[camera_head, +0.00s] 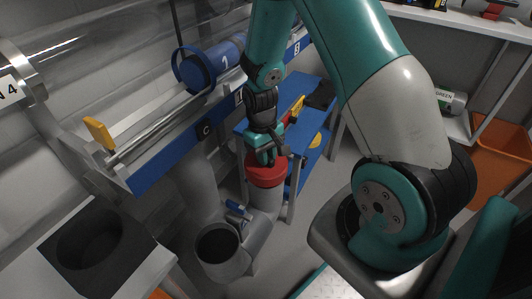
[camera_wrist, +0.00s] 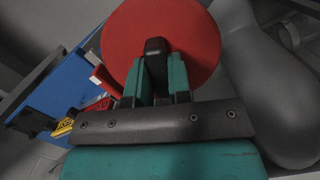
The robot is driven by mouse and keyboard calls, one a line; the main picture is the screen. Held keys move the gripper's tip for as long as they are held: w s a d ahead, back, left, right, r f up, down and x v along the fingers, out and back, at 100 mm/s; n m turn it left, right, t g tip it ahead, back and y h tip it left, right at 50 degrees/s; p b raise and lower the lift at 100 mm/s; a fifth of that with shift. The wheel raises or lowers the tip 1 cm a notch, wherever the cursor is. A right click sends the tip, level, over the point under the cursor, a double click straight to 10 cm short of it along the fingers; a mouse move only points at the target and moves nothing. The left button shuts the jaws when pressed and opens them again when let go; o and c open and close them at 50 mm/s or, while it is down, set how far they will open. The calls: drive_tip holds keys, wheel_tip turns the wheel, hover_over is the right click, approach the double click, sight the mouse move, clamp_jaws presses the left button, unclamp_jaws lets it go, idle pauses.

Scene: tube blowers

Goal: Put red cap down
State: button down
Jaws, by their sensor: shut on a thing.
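The red cap (camera_head: 266,172) is a round red disc with a rim. In the head view it sits at the top of a grey pipe branch (camera_head: 265,200); I cannot tell whether it rests on it or is just above. My gripper (camera_head: 268,155) is over the cap, pointing down, with its fingers shut on the cap's dark centre handle. In the wrist view the cap (camera_wrist: 190,40) fills the top middle, and my gripper (camera_wrist: 157,65) closes on its black handle (camera_wrist: 156,48). The cap hides the pipe mouth beneath it.
Beside the capped branch is an open grey pipe mouth (camera_head: 217,243) with a blue latch (camera_head: 238,211) nearby. A blue shelf table (camera_head: 318,125) stands close behind. The blue-edged rail (camera_head: 160,175) is to the left. An orange bin (camera_head: 500,165) stands at right.

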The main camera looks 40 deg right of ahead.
drive_tip(key=c, duration=1.1)
unclamp_jaws()
drive_tip(key=shift+o, duration=0.2)
wheel_tip(320, 180, up, 13)
drive_tip(key=w+p, duration=0.1)
drive_tip(key=p, duration=0.3)
drive_tip(key=s+a+r+n+t+y, duration=0.1)
drive_tip(key=s+a+r+n+y, duration=0.3)
drive_tip(key=a+r, duration=0.7)
drive_tip(key=s+a+r+n, duration=0.1)
drive_tip(key=s+a+r, duration=0.2)
drive_tip(key=s+a, duration=0.2)
drive_tip(key=s+a+r+n, duration=0.2)
drive_tip(key=s+a+r, duration=0.1)
drive_tip(key=s, duration=0.5)
drive_tip(key=shift+s+a+n, duration=0.2)
drive_tip(key=shift+a+n, duration=0.1)
drive_tip(key=shift+a, duration=0.6)
drive_tip(key=shift+r, duration=0.2)
